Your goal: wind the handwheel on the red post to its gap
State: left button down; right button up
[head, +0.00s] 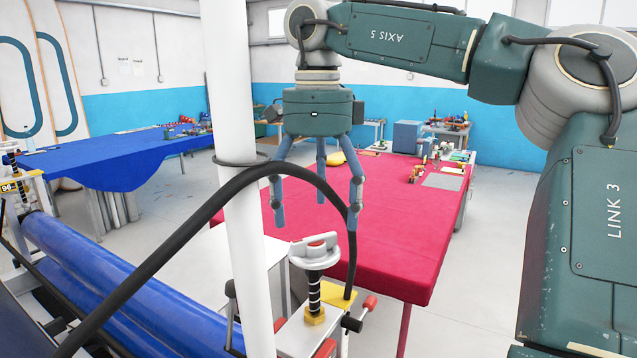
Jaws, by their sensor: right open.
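The screw stands upright in a brass-coloured nut. Red parts (325,349) show low beside it, but I cannot tell whether they are the red post. My right gripper (316,212) hangs above the handwheel, its three blue-grey fingers spread and pointing down. It is open, empty and apart from the wheel. My left gripper is not in view.
A white pole (238,130) with a black hose (190,233) looping from it stands just left of the handwheel. Blue rolls (90,275) lie at lower left. Behind are a red-covered table (400,230) and a blue-covered table (110,160). A similar screw (12,155) stands at far left.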

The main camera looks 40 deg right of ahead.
aim_at(314, 237)
notch_tip(314, 237, up, 5)
jog(key=shift+r, duration=0.15)
jog(key=shift+c, duration=0.2)
jog(key=c, duration=0.5)
jog(key=shift+r+n, duration=0.1)
jog(key=shift+n, duration=0.6)
jog(key=c, duration=0.4)
jog(key=n, duration=0.2)
jog(key=r+n+b, duration=0.1)
jog(key=n, duration=0.1)
jog(key=shift+w+a, duration=0.15)
jog(key=shift+w, duration=0.1)
jog(key=shift+n, duration=0.4)
notch_tip(314, 237, down, 11)
jog(key=shift+r+p, duration=0.15)
jog(key=shift+p, duration=0.35)
jog(key=c, duration=1.2)
